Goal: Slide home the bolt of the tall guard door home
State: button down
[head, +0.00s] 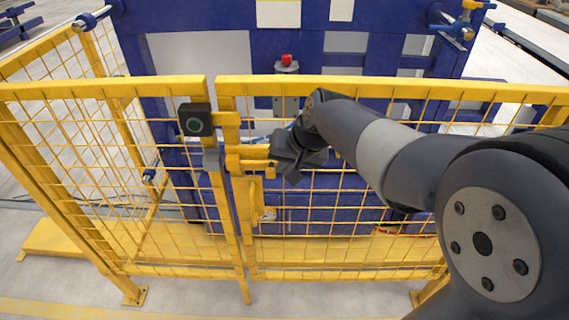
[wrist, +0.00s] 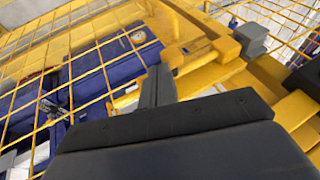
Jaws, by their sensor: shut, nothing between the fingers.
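The yellow mesh guard door (head: 400,86) stands upright beside the left fence panel (head: 100,88), with a narrow upright gap between their posts. The yellow bolt assembly (head: 250,160) is on the door's left post. A grey block (head: 212,160) is on the fence post to its left. In the wrist view the yellow bolt parts (wrist: 268,78) lie right of my fingers, with the grey block (wrist: 252,38) beyond. My gripper (head: 290,165) is shut and empty, just right of the bolt assembly. In the wrist view its dark fingers (wrist: 155,88) show; I cannot tell whether they touch the bolt.
A blue machine (head: 255,60) with a red button (head: 286,60) stands behind the mesh. My arm reaches in from the right, across the door's top rail.

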aim_at(256, 164)
jog(key=shift+a, duration=0.1)
jog(key=a+p, duration=0.1)
jog(key=a, duration=0.5)
jog(key=shift+w+r, duration=0.1)
